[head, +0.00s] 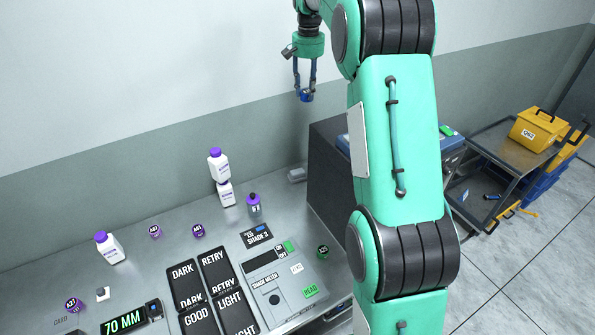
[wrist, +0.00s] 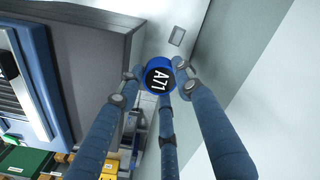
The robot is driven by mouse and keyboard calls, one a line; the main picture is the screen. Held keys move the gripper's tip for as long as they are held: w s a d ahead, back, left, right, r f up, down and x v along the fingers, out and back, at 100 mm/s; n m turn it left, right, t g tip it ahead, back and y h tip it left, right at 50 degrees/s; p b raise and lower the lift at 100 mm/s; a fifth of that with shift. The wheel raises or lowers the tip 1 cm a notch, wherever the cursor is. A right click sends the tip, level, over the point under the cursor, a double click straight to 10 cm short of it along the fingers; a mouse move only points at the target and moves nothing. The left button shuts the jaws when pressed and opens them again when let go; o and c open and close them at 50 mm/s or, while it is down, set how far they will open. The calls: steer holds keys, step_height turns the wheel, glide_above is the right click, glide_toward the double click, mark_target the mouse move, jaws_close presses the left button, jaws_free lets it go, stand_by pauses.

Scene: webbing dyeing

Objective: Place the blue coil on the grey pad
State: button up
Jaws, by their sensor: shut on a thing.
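My gripper (head: 305,92) is raised high above the back of the metal table, in front of the wall. Its blue fingers are shut on the blue coil (head: 306,98), and both are well clear of any surface. In the wrist view the coil (wrist: 158,75) shows its black face with the white label A71, held between the fingertips (wrist: 160,82). A small grey block (head: 297,175) lies at the back of the table beside the dark machine; I cannot tell whether it is the grey pad. A similar grey rectangle (wrist: 176,36) shows beyond the coil in the wrist view.
A dark machine (head: 330,165) stands right of the grey block. White bottles with purple caps (head: 226,193), purple-and-black coils (head: 198,230), a shade meter (head: 285,285) and dark label panels (head: 187,285) occupy the table. A cart with a yellow box (head: 535,130) stands at right.

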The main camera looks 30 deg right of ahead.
steer(key=w+f+p, duration=0.1)
steer(key=w+f, duration=0.3)
steer(key=w, duration=0.3)
glide_above(298, 171)
step_height(298, 171, down, 27)
steer(key=shift+f, duration=0.2)
steer(key=shift+w+a+f, duration=0.1)
steer(key=shift+f, duration=3.05)
steer(key=shift+f, duration=1.85)
steer(key=shift+f, duration=0.15)
